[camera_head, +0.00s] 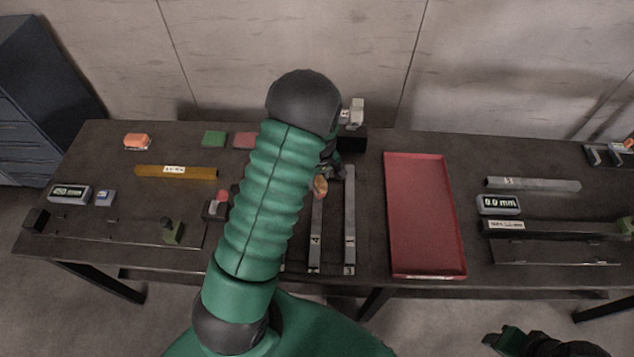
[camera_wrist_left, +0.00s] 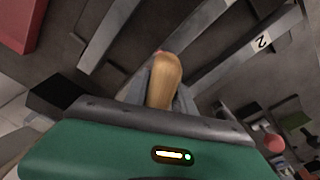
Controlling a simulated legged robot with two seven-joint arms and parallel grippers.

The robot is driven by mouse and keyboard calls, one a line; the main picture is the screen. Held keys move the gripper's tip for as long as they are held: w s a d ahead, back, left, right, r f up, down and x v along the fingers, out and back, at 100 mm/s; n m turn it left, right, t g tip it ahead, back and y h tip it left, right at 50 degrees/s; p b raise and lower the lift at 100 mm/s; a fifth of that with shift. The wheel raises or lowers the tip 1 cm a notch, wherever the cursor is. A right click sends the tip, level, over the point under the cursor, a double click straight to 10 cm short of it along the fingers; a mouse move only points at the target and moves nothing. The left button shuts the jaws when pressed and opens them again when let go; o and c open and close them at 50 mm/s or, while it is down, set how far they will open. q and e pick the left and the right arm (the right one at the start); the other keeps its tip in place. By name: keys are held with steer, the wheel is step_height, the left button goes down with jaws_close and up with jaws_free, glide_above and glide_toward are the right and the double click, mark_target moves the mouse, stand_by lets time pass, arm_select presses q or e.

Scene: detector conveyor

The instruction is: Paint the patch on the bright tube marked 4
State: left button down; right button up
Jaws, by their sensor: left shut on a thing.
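The bright tube marked 4 (camera_head: 316,240) lies lengthwise on the table, its far part hidden by my left arm and gripper. My left gripper (camera_head: 326,168) is shut on a tool with a rounded wooden handle (camera_head: 320,187), above the far part of the tubes. The handle (camera_wrist_left: 165,80) also shows between the fingers in the left wrist view; the tool's working end is hidden, so I cannot tell whether it touches a tube. The patch is not visible. My right gripper (camera_head: 500,341) is at the lower right, off the table; its jaws are unclear.
Another bright tube (camera_head: 349,225) lies to the right, and one marked 2 (camera_wrist_left: 262,42) shows in the wrist view. A red tray (camera_head: 425,270) stands right of the tubes. A brass-coloured bar (camera_head: 150,171), a green block (camera_head: 214,138) and an orange object (camera_head: 137,141) lie left.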

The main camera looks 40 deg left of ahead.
arm_select(q)
steer(key=shift+w+d+r+p, duration=0.2)
steer(key=shift+r+p, duration=0.1)
steer(key=shift+r, duration=0.35)
steer(key=shift+d+r+p, duration=0.15)
steer(key=shift+r+p, duration=0.3)
steer(key=shift+r, duration=0.2)
steer(key=shift+d+r+p, duration=0.15)
steer(key=shift+r+p, duration=0.3)
steer(key=shift+r, duration=0.15)
steer(key=shift+s+r+p, duration=0.1)
steer(key=shift+r+p, duration=0.35)
steer(key=shift+r, duration=0.2)
steer(key=shift+a+r, duration=0.1)
steer(key=shift+a, duration=0.25)
arm_select(e)
steer(key=r, duration=0.1)
steer(key=d+r, duration=0.1)
steer(key=r, duration=0.1)
steer(key=shift+w+d+r, duration=0.15)
steer(key=shift+w+r, duration=0.1)
steer(key=shift+r, duration=0.15)
arm_select(q)
steer(key=shift+d, duration=0.2)
arm_select(e)
steer(key=shift+d, duration=0.2)
